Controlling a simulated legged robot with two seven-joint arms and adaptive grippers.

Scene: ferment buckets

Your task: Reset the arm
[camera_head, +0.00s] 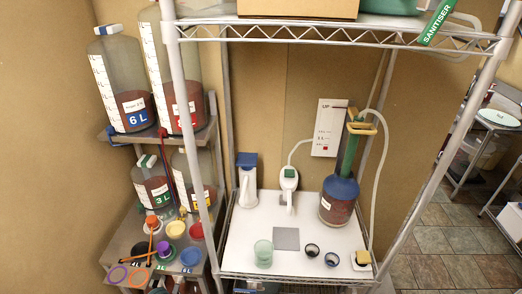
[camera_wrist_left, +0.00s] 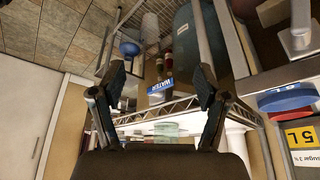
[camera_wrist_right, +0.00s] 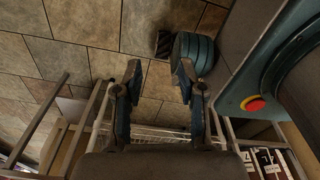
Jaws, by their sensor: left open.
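My left gripper (camera_wrist_left: 159,76) shows in the left wrist view, its two dark fingers spread wide with nothing between them. My right gripper (camera_wrist_right: 158,72) shows in the right wrist view, its fingers also apart and empty, with tiled floor behind. Neither gripper nor arm is in the head view. In the left wrist view, a lettered 5L container (camera_wrist_left: 300,135) is at the right edge. Behind the left fingers is a wire shelf edge (camera_wrist_left: 170,112).
Jugs (camera_head: 125,85) stand on a side stand at left, with coloured lids below. A red button (camera_wrist_right: 254,104) is beside the right gripper view's right edge.

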